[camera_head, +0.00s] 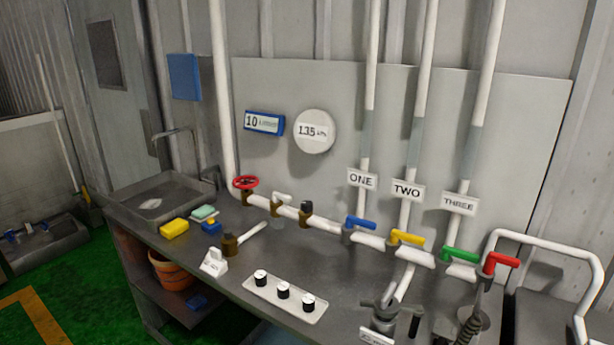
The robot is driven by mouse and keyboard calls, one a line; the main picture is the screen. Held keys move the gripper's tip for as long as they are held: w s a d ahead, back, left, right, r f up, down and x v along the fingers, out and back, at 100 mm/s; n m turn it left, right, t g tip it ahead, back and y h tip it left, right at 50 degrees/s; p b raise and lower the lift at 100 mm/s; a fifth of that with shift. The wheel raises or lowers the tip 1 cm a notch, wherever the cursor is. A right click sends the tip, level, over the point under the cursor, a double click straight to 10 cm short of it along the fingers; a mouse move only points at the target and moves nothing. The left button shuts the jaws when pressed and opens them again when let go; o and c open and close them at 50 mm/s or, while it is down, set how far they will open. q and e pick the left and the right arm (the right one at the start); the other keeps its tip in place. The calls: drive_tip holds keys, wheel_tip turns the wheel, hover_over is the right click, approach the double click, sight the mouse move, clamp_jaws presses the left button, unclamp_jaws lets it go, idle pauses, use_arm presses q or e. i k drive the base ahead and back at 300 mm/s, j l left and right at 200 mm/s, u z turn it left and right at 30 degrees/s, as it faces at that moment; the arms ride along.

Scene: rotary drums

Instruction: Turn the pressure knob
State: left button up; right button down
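A round white gauge (314,131) on the back panel reads about 1.35, with a small unit that is hard to read. Below it, a brass fitting with a dark knob (306,209) sits on the white horizontal pipe. A white plate with three black-and-white knobs (284,291) lies on the grey bench. No knob has a legible pressure label, so I cannot tell which one is the pressure knob. Neither of my grippers shows in this view.
A red handwheel (245,182) and blue (361,222), yellow (407,237), green (461,255) and red (502,261) handles line the pipe. A sink (160,193), yellow sponge (174,229) and small white sign (214,263) stand left. Grey fittings crowd the front right.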

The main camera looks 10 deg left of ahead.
sight(306, 206)
drive_tip(key=i+j+z, duration=0.1)
drive_tip(key=z, duration=0.35)
drive_tip(key=j+z, duration=0.8)
drive_tip(key=j, duration=0.6)
